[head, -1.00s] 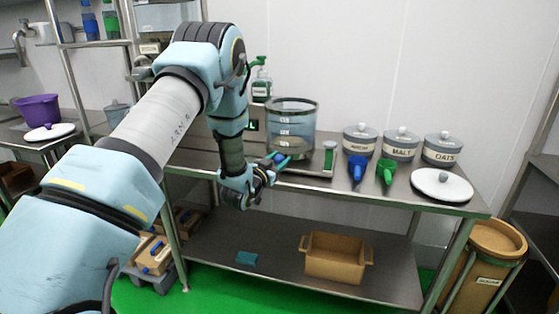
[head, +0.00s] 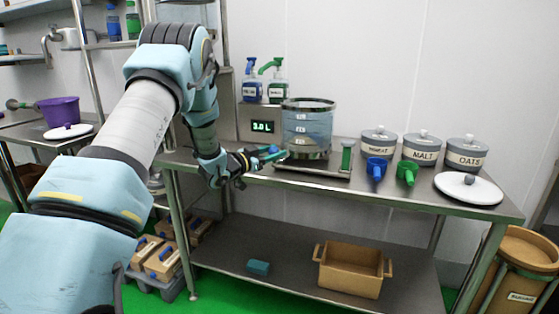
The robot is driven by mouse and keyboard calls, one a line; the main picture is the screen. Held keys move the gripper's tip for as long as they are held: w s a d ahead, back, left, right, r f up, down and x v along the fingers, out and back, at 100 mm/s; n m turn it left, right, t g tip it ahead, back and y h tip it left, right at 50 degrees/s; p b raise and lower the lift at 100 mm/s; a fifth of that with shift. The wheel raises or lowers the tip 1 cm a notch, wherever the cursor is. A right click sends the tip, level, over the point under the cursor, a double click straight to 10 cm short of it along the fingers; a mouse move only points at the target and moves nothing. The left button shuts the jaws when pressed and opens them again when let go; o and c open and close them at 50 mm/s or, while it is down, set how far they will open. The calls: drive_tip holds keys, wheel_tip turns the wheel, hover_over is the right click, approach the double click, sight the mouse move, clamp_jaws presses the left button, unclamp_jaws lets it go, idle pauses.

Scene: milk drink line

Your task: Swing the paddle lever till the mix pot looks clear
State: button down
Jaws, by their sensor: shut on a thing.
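The mix pot (head: 307,130) is a clear, dark-rimmed vessel with white marks, standing on a metal base on the steel bench. Its wall looks bluish and see-through, with a dark band low down; I cannot make out the contents well.
A green-lit display (head: 262,127) and two pump bottles (head: 252,90) stand behind. A green upright post (head: 347,157), blue scoop (head: 376,169), green scoop (head: 407,173), lidded canisters (head: 420,148) and white lid (head: 468,188) are to the right. A brown crate (head: 350,270) sits on the lower shelf.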

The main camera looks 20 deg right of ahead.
drive_tip(key=shift+w+a, duration=0.15)
drive_tip(key=shift+w, duration=0.35)
drive_tip(key=shift+c, duration=1.9)
unclamp_jaws()
drive_tip(key=b+v, duration=0.3)
drive_tip(key=v, duration=0.7)
drive_tip(key=shift+s+a, duration=0.2)
drive_tip(key=shift+a, duration=0.15)
